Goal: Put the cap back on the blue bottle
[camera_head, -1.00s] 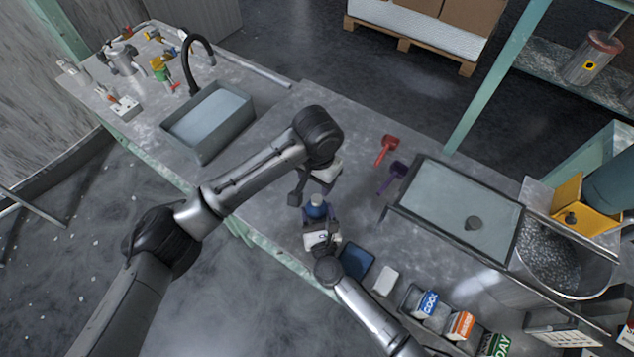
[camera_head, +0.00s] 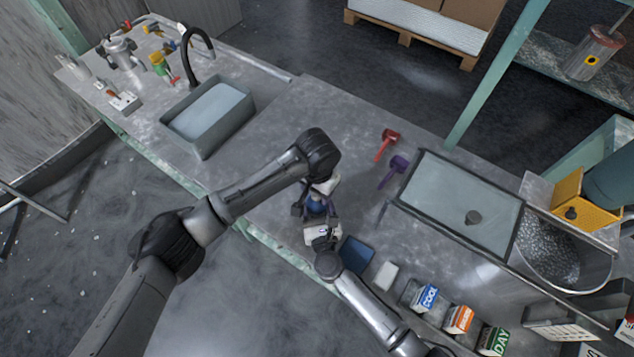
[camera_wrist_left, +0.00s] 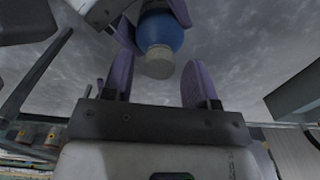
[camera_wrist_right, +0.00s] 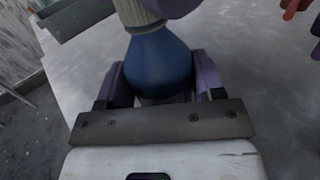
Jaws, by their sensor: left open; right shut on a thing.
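The blue bottle (camera_head: 317,208) is upright, with my right gripper (camera_head: 320,222) shut on its body. In the right wrist view the bottle (camera_wrist_right: 157,68) sits between the purple fingers. The pale ribbed cap (camera_wrist_right: 137,12) is on top of the neck; I cannot tell how firmly it is seated. My left gripper (camera_head: 318,192) is open and close to the bottle's top. In the left wrist view its purple fingers stand apart on either side of the cap (camera_wrist_left: 159,62), with visible gaps. The left wrist partly hides the bottle in the head view.
A dark blue tray (camera_head: 356,255) and a white block (camera_head: 386,276) lie right of the bottle. Red (camera_head: 388,142) and purple (camera_head: 394,170) scoops lie behind. A large basin (camera_head: 460,200) stands right, a sink (camera_head: 210,118) left. The bench between sink and bottle is clear.

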